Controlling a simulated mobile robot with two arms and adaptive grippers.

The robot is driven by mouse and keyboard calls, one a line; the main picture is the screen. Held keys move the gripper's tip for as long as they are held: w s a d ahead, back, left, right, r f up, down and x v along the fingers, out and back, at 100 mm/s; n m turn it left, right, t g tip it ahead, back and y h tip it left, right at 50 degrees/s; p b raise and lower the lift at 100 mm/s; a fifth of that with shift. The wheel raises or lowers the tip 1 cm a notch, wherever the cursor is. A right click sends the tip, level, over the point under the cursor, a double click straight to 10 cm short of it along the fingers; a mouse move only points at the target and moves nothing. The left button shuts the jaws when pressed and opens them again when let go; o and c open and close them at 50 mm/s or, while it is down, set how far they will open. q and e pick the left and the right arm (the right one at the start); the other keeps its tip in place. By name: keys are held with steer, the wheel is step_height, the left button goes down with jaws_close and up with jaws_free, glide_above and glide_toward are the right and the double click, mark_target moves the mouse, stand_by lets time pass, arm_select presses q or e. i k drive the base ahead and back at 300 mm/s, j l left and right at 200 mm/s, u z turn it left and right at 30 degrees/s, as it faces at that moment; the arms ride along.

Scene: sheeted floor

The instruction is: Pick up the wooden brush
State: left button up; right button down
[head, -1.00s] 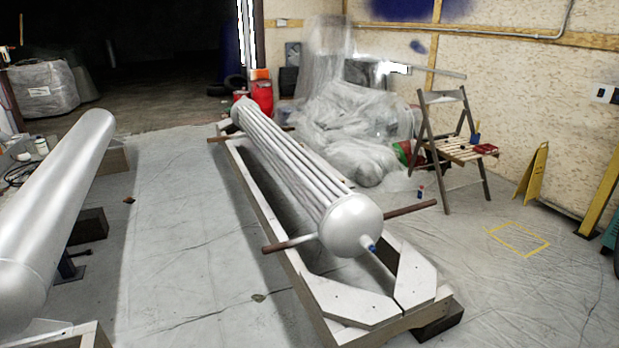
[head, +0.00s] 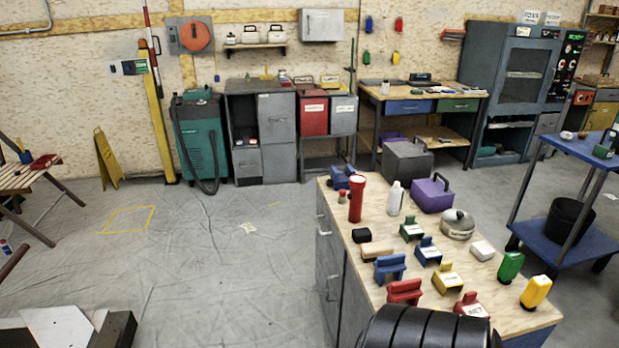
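A small tan block-like item (head: 377,251) lies on the wooden top of the workbench (head: 348,290) at the lower right of the head view. It may be the wooden brush, but it is too small to tell for certain. It sits behind a blue clamp-like block (head: 390,268) and in front of a small black item (head: 361,235). Neither of my grippers is in view.
The bench also holds a red flashlight (head: 356,198), a white bottle (head: 395,198), a purple box (head: 432,194), a metal pot (head: 458,223) and several coloured blocks. A blue cart (head: 575,245) stands at right.

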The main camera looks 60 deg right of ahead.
mark_target(369, 253)
steer(key=z, duration=2.4)
steer(key=i+j+z, duration=0.4)
steer(key=j, duration=0.35)
steer(key=i+j+z, duration=0.15)
steer(key=j, duration=0.3)
steer(key=i, duration=0.1)
